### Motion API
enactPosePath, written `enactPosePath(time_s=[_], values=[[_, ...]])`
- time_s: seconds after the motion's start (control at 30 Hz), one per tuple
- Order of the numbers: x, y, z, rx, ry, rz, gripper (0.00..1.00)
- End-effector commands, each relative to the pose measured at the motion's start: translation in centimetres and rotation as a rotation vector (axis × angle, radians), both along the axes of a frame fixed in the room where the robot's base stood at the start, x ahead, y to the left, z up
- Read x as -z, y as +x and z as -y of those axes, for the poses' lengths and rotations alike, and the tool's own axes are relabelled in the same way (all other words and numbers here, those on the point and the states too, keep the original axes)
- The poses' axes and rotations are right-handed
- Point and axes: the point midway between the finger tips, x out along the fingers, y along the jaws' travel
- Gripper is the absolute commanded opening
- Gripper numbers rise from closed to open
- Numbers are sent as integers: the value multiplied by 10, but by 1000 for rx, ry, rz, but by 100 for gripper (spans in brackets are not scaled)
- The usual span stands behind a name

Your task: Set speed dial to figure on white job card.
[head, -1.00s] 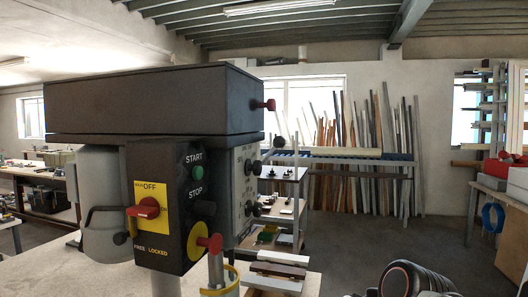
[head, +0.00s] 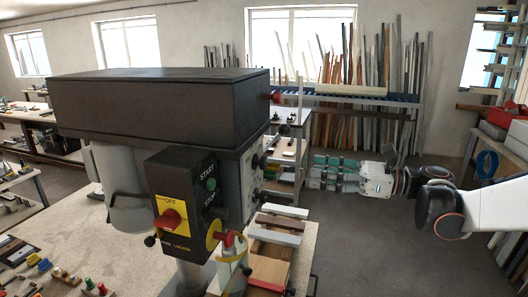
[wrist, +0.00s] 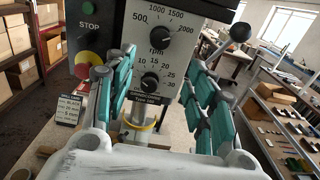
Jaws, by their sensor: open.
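The speed dial (wrist: 159,35) is a black knob in the wrist view, on a pale panel marked rpm with figures 500 to 2000 around it. Its exact pointer setting is too small to read surely. A second black knob (wrist: 150,82) with a scale up to 30 sits below it. A small card with printed lines (wrist: 68,110) shows at the left; its figures are not clearly legible and I cannot tell if it is the white job card. My gripper (wrist: 159,72) is open and empty, its teal fingers either side of the panel view. In the head view my gripper (head: 335,172) is right of the machine, apart from it.
The dark machine head (head: 160,105) stands on a bench (head: 85,235). Its switch box (head: 180,205) has a red switch and START and STOP buttons. A ball-ended lever (wrist: 240,32) sticks out right of the panel. A shelf rack (wrist: 285,125) stands further right.

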Motion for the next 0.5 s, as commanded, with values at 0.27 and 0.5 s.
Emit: enactPosePath(time_s=[0.27, 0.5], values=[[-1, 9, -26, -6, 10, -9, 50], [-1, 28, -70, -6, 9, -8, 50]])
